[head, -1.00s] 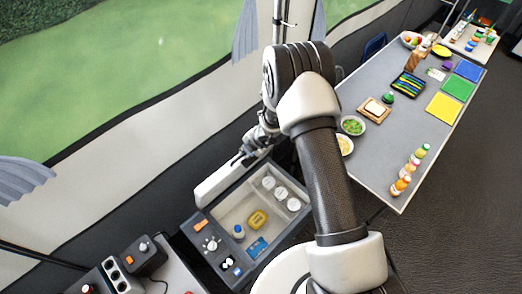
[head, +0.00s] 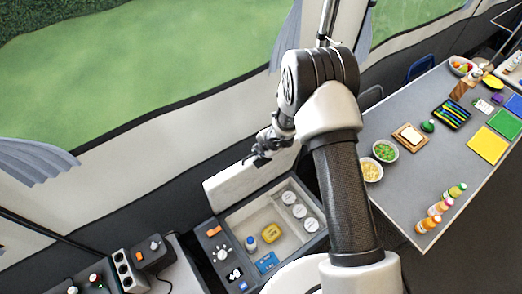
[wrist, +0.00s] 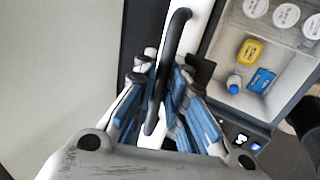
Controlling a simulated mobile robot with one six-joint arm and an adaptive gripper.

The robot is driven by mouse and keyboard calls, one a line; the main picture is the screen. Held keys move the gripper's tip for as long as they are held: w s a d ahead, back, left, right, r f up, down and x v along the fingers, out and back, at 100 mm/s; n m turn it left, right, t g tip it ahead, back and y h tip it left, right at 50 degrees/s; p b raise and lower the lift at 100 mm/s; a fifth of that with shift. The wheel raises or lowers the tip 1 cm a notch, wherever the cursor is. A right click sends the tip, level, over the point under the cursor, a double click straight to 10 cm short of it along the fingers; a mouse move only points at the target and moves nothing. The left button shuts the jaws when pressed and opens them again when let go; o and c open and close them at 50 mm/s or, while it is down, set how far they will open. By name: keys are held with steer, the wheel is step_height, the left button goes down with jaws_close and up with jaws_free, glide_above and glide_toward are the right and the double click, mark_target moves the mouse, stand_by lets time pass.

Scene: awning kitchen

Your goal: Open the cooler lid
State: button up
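The cooler (head: 222,222) is a grey box with a pale inside, low in the middle of the head view. Its white lid (head: 238,180) stands raised along the back edge, and the inside shows. The lid appears edge-on in the wrist view (wrist: 203,25), with a black bar handle (wrist: 180,25) on it. My gripper (head: 262,158) is at the top of the lid in the head view. In the wrist view its blue-padded fingers (wrist: 163,88) are spread on either side of the handle, with gaps visible. Whether one finger touches the handle is unclear.
Inside the cooler are white-topped tubs (head: 289,198), a yellow box (head: 272,232), a blue-capped bottle (head: 251,243) and a blue packet (head: 267,262). A long grey table (head: 410,185) with food and bottles stands right. A counter with sockets (head: 122,268) is at lower left.

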steer(key=shift+o, duration=0.5)
steer(key=shift+r, duration=0.1)
steer(key=v, duration=1.2)
